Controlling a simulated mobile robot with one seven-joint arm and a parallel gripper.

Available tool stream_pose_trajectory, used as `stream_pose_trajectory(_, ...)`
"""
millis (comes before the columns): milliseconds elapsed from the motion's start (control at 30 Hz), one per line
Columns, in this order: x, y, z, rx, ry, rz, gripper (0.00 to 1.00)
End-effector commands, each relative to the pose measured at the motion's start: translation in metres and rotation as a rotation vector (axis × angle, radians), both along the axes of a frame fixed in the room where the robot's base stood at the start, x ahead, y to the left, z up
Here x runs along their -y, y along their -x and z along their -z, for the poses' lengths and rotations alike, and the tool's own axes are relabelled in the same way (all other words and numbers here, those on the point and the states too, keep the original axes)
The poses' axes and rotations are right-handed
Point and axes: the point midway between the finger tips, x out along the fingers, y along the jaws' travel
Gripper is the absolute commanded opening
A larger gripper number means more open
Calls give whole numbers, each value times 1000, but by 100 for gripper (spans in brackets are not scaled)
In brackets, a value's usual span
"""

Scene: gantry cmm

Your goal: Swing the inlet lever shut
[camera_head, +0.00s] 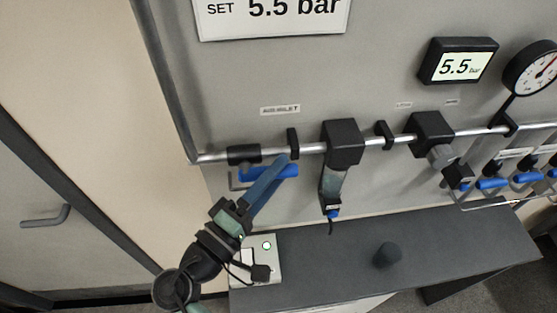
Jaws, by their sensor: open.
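The inlet lever (289,172) is a bright blue handle lying roughly level, just below the pipe and the black inlet valve body (243,154). A small label (280,109), which seems to read air inlet, is above it on the panel. My gripper (281,164) reaches up from the lower left. Its long blue-grey fingers cross in front of the lever and hide its middle. The two fingers overlap in this view, and the gap between them is hard to see. I cannot tell whether they touch the lever.
Right of the lever hang a black filter unit (342,143), a regulator (432,133) and several blue-handled valves (491,184). Gauges (459,62) are upper right. A dark bench top (330,240) below carries a black knob (387,255) and a pale box (264,243) with a green light.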

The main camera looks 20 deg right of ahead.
Motion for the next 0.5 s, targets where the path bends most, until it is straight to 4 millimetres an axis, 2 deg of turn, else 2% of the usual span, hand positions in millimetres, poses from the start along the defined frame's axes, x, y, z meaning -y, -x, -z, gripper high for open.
stream_pose_trajectory(133,9,-4,-2,0,-2,1,61)
stream_pose_trajectory(400,10,-5,-1,0,-1,0,61)
stream_pose_trajectory(433,10,-5,-1,0,-1,0,59)
stream_pose_trajectory(500,10,-5,-1,0,-1,0,46)
